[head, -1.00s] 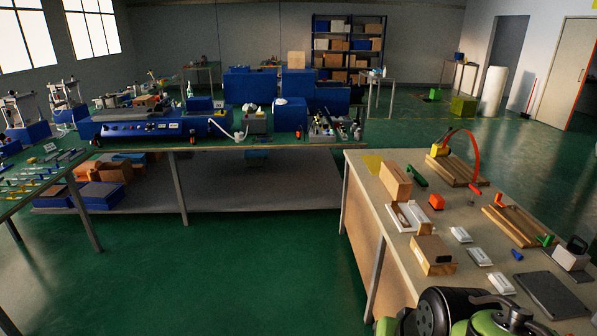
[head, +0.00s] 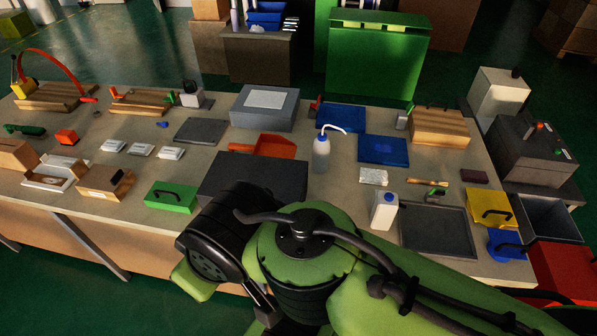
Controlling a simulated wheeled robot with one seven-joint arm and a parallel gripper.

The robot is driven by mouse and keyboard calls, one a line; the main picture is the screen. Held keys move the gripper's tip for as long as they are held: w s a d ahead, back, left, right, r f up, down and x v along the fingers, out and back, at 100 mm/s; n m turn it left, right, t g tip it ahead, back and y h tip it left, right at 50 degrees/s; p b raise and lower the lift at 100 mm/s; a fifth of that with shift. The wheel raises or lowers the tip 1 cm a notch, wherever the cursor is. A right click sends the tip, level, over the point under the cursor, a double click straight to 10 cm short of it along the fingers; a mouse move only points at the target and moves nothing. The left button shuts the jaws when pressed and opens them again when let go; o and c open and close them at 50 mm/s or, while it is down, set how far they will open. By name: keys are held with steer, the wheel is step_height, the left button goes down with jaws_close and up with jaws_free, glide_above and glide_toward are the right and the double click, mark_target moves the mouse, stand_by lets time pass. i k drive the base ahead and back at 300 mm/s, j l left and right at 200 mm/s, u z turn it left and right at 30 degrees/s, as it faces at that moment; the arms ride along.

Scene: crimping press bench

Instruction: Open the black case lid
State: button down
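A dark grey-black box-like case (head: 240,172) lies on the bench near its front middle. It looks closed, with a flat top. My green and black arm stands in front of it and hides part of its near side. I cannot make out a latch or handle on it. A flatter dark slab (head: 201,131) lies behind it to the left, and I cannot tell whether it is a case. My gripper is not visible; only upper parts of my arm show at the bottom of the head view.
A green handled box (head: 170,197) stands left of the case, and an orange-red tray (head: 275,145) lies behind it. A spray-type bottle (head: 321,154), a white bottle (head: 384,212) and a dark tray (head: 436,229) stand to the right. A grey box (head: 264,107) is farther back.

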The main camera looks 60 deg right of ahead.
mark_target(286, 178)
steer(key=k+l+z, duration=0.1)
steer(key=z, duration=1.25)
steer(key=i+j+u, duration=0.3)
steer(key=j, duration=0.2)
steer(key=i+j+u, duration=0.35)
steer(key=j, duration=0.15)
